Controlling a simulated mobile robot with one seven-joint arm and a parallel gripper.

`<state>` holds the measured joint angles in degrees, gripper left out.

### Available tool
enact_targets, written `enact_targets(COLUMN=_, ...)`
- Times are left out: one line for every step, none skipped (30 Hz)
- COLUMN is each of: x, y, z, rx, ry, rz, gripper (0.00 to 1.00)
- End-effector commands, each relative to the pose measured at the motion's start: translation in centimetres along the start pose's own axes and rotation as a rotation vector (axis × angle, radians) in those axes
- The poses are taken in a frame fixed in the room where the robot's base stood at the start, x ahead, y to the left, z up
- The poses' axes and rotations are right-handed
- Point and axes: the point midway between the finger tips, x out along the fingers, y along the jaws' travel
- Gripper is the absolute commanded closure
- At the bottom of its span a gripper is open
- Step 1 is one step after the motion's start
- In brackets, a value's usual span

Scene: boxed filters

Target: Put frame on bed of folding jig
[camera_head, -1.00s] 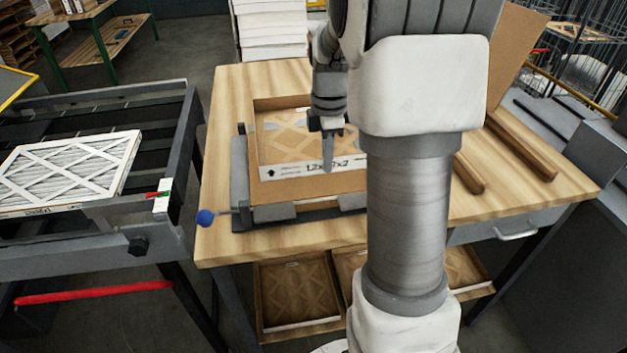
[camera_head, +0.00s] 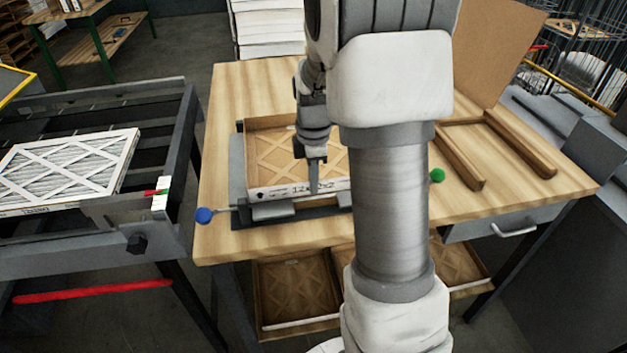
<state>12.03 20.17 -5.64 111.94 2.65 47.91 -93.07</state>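The cardboard filter frame (camera_head: 280,150) is a shallow tan box with lattice and a white printed front strip. It lies about level within the dark folding jig (camera_head: 240,185) on the wooden table, its front edge close behind the jig's front clamps. My gripper (camera_head: 315,188) points down at the frame's front wall, with a finger in front of the printed strip. It appears shut on that wall; the far finger is hard to make out. My arm hides the right part of the frame and jig.
A blue knob (camera_head: 204,216) and a green knob (camera_head: 437,176) flank the jig. Wooden rails (camera_head: 520,145) and a leaning cardboard sheet (camera_head: 495,50) stand at right. A white pleated filter (camera_head: 70,170) lies on the left conveyor (camera_head: 100,245). More frames (camera_head: 297,290) lie on the shelf below.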

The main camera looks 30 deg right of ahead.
Motion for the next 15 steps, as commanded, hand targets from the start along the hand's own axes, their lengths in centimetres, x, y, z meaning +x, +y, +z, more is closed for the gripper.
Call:
enact_targets(x=0.02, y=-0.02, z=0.01, rx=0.0, ry=0.0, rz=-0.001, gripper=0.89)
enact_targets(x=0.02, y=-0.02, z=0.01, rx=0.0, ry=0.0, rz=-0.001, gripper=0.83)
enact_targets(x=0.02, y=-0.02, z=0.01, rx=0.0, ry=0.0, rz=-0.001, gripper=0.76)
enact_targets(x=0.02, y=-0.02, z=0.01, rx=0.0, ry=0.0, rz=-0.001, gripper=0.71)
enact_targets(x=0.02, y=-0.02, z=0.01, rx=0.0, ry=0.0, rz=-0.001, gripper=0.68)
enact_targets(x=0.01, y=-0.02, z=0.01, rx=0.0, ry=0.0, rz=-0.001, gripper=0.68)
enact_targets(x=0.01, y=-0.02, z=0.01, rx=0.0, ry=0.0, rz=-0.001, gripper=0.68)
enact_targets(x=0.01, y=-0.02, z=0.01, rx=0.0, ry=0.0, rz=-0.001, gripper=0.68)
enact_targets(x=0.01, y=-0.02, z=0.01, rx=0.0, ry=0.0, rz=-0.001, gripper=0.68)
enact_targets(x=0.01, y=-0.02, z=0.01, rx=0.0, ry=0.0, rz=-0.001, gripper=0.68)
enact_targets(x=0.01, y=-0.02, z=0.01, rx=0.0, ry=0.0, rz=-0.001, gripper=0.68)
enact_targets(x=-0.01, y=-0.02, z=0.02, rx=0.0, ry=0.0, rz=-0.001, gripper=0.68)
enact_targets(x=-0.05, y=-0.02, z=0.02, rx=0.0, ry=0.0, rz=-0.001, gripper=0.68)
enact_targets(x=-0.15, y=-0.01, z=0.01, rx=0.0, ry=0.0, rz=-0.001, gripper=0.68)
enact_targets(x=-0.34, y=-0.01, z=0.01, rx=0.0, ry=0.0, rz=0.0, gripper=0.68)
